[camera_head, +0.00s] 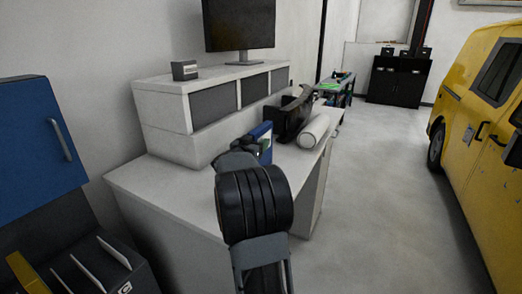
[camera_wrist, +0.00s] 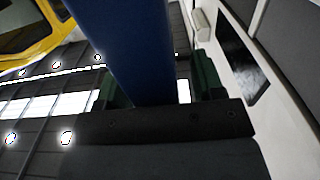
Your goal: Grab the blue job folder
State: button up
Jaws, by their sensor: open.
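The blue job folder (camera_head: 264,136) stands upright on the white counter, partly hidden behind my gripper (camera_head: 250,150). In the wrist view the folder (camera_wrist: 132,45) is a broad blue slab that reaches down between the two dark green fingers of my gripper (camera_wrist: 158,78). The fingers are open on either side of the folder. A gap shows between the folder and the right finger. The left finger is close to the folder, and I cannot tell whether they touch.
The white counter (camera_head: 150,190) holds a raised shelf unit (camera_head: 165,137), a black holder (camera_head: 290,118) and a white roll (camera_head: 313,131) beyond the folder. A monitor (camera_head: 239,25) stands above. A yellow van (camera_head: 475,120) is at right, with clear floor between.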

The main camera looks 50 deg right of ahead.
jog(key=c, duration=1.1)
jog(key=shift+r, duration=0.15)
